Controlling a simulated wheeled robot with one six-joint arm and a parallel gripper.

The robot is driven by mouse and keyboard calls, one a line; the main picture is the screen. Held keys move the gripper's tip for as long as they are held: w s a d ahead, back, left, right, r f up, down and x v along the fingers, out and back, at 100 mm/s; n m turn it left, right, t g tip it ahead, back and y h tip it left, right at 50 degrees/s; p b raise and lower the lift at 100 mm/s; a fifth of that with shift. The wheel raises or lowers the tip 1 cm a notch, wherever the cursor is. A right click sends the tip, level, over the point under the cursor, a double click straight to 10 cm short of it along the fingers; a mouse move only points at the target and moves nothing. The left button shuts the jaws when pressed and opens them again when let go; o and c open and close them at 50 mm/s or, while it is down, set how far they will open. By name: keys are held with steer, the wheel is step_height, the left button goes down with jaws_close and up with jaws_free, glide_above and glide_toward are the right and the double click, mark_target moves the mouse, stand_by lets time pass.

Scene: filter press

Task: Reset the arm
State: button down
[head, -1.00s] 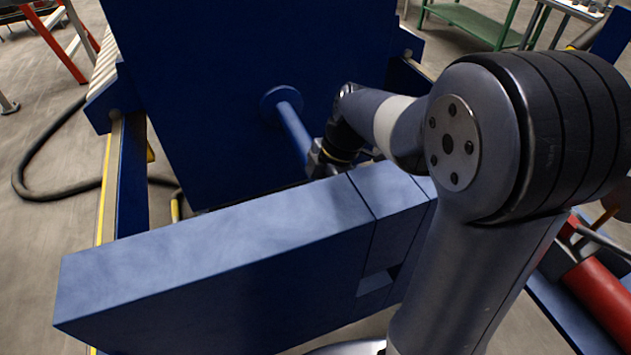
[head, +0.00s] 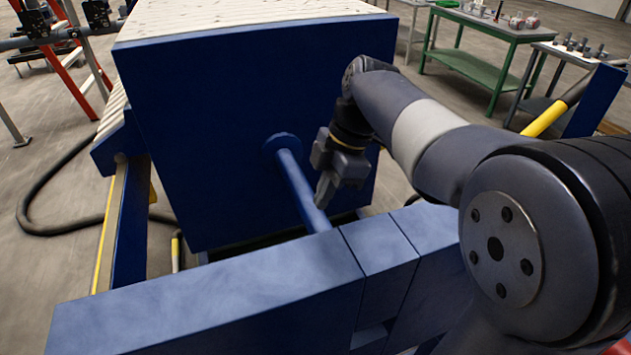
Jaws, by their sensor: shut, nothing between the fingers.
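My arm comes in from the right side of the head view and bends over the press's near crossbeam. My gripper (head: 326,190) hangs at its end, pointing down, with its fingers closed and nothing visible in them. It is just right of the blue rod (head: 296,185) in the picture, above the near crossbeam (head: 215,312). I cannot tell whether the fingertips touch the rod. The rod runs from a round flange on the big blue press plate (head: 220,95) toward the crossbeam.
White filter plates (head: 240,22) lie behind the blue plate. A side rail (head: 130,225) runs along the left, with a black hose (head: 50,228) on the floor. A green table (head: 480,45) and a grey table stand at the back right.

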stand_by(0.3)
steer(key=x, duration=0.4)
steer(key=d+x, duration=0.1)
steer(key=x, duration=0.2)
steer(key=d+x, duration=0.1)
steer(key=x, duration=0.3)
steer(key=shift+w+f, duration=0.1)
steer(key=shift+f, duration=0.6)
steer(key=shift+a+f+b, duration=0.25)
steer(key=shift+f+b, duration=0.1)
steer(key=shift+f, duration=0.3)
